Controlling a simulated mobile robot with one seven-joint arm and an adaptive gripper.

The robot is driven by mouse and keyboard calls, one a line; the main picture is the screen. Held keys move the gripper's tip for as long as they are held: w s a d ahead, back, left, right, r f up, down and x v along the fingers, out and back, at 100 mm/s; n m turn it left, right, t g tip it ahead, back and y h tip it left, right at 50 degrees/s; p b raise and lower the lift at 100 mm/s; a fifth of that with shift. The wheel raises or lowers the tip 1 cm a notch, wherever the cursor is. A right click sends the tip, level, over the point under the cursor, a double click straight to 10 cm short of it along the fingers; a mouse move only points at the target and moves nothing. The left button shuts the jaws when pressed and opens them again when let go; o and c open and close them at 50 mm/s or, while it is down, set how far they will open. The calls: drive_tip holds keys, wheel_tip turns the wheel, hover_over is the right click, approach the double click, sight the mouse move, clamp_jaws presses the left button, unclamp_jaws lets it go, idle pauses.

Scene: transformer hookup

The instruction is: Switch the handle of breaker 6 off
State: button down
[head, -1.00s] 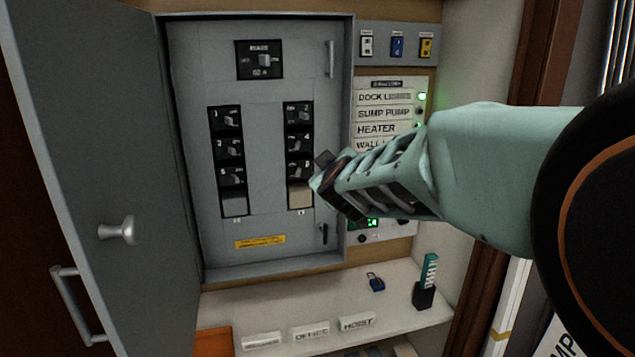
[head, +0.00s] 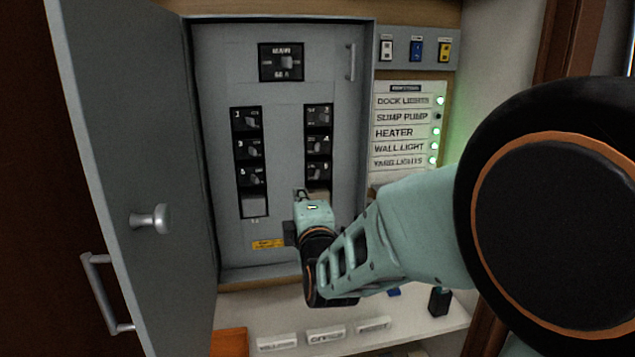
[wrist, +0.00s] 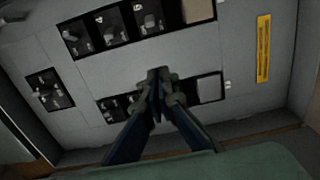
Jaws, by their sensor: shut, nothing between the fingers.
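The breaker panel (head: 290,225) is in the open grey cabinet. Breaker 6 (head: 318,171) is the lowest switch in the right column, above a blank cover; its handle position is too small to read. My gripper (head: 301,194) is in front of the lower part of this column, just below breaker 6 in the head view.
The cabinet door (head: 130,150) stands open on the left. The main breaker (head: 282,62) is above, and the left breaker column (head: 250,150) is beside. A labelled board (head: 400,133) on the right has green lights, with the sump pump light dark. A shelf (head: 385,337) lies below.

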sight(317, 174)
drive_tip(key=p+x, duration=0.2)
drive_tip(key=x, duration=0.7)
drive_tip(key=shift+w, duration=0.1)
drive_tip(key=d, duration=0.2)
drive_tip(key=shift+w+d+r+p, duration=0.1)
drive_tip(key=shift+w+d+p, duration=0.2)
drive_tip(key=shift+d+p, duration=0.05)
drive_tip(key=shift+d, duration=0.5)
drive_tip(key=shift+s, duration=0.1)
drive_tip(key=shift+y+b, duration=0.3)
